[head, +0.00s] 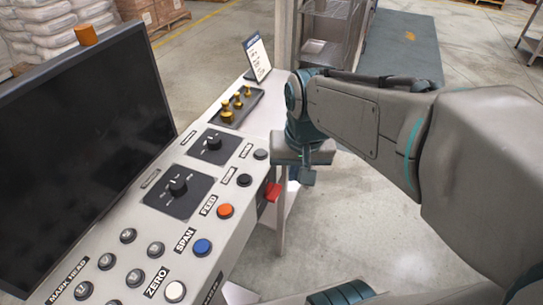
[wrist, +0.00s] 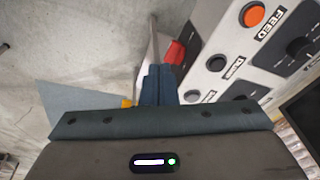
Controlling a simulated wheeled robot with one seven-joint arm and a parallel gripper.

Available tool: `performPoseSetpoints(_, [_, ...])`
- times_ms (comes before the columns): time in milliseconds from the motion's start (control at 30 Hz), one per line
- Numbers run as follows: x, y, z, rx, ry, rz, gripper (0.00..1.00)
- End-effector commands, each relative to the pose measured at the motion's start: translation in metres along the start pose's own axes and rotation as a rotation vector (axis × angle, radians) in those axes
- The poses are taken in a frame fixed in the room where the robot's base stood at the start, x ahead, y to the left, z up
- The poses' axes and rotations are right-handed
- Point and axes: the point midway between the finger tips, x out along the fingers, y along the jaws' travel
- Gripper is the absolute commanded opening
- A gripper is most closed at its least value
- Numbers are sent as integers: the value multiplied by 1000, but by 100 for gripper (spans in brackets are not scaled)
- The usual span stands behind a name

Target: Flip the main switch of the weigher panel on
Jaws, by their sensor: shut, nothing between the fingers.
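The weigher panel (head: 225,178) is a pale sloped console with knobs and coloured buttons. A red part (head: 272,191), which looks like the main switch, sticks out from its right side face; its on or off position is not clear. In the wrist view the red part (wrist: 175,52) shows just beyond the fingertips, slightly right of them. My gripper (head: 293,173) is beside the panel's right edge, close to the red part and partly hidden by my wrist. In the wrist view its blue fingers (wrist: 159,72) are together and empty. Contact with the red part cannot be told.
A dark monitor (head: 80,115) stands along the panel's left. An orange FEED button (head: 225,211), a blue SPAN button (head: 202,247) and black rotary knobs (head: 178,186) sit on top. A tray of brass weights (head: 236,107) lies behind. Open floor (head: 360,225) is to the right.

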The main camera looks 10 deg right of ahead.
Motion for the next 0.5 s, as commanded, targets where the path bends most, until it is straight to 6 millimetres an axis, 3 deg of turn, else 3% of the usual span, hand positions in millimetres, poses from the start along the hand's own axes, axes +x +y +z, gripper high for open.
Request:
performPoseSetpoints(200, [14, -11, -53, 227, -96, 33, 0])
performPoseSetpoints(500, [31, -20, -91, 412, -155, 86, 0])
